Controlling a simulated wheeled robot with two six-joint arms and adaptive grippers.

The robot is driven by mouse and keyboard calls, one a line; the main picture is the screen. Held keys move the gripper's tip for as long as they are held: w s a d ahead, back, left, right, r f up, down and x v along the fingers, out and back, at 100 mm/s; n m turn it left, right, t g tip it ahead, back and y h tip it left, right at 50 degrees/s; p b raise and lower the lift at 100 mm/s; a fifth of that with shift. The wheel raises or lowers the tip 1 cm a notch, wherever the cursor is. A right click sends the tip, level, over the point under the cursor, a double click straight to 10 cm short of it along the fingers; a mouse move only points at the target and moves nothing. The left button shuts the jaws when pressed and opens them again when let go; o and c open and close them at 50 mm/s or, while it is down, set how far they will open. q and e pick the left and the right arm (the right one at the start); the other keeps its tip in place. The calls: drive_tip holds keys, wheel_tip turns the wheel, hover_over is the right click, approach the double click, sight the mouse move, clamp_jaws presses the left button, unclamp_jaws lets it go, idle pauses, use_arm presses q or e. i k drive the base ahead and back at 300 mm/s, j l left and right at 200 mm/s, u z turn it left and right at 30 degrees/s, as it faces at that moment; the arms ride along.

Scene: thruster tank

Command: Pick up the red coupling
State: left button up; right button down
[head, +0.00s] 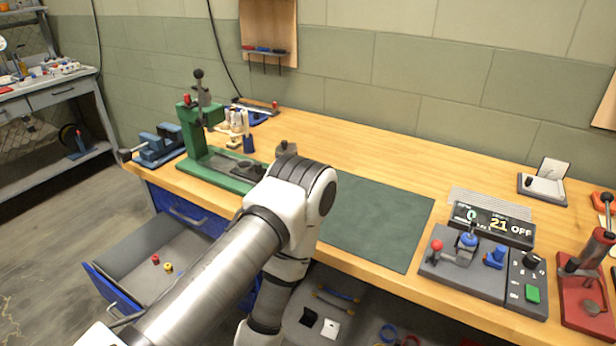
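A small red piece (155,259), which looks like the red coupling, lies in the open grey drawer (133,250) at lower left. A small yellow piece (168,267) lies just beside it. One of my arms comes in from the lower left, bends above the bench's front edge and runs down out of the picture. Its gripper does not show. My other arm and gripper are not in view. The arm covers part of the bench front and the area right of the drawer.
The wooden bench (380,160) carries a green press (193,135), a blue vise (158,147), a dark green mat (375,222) and a control panel (470,268) with levers. Loose parts lie low beneath the bench. Open floor lies left of the drawer.

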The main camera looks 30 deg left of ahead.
sight(155, 259)
drive_tip(key=u, duration=2.15)
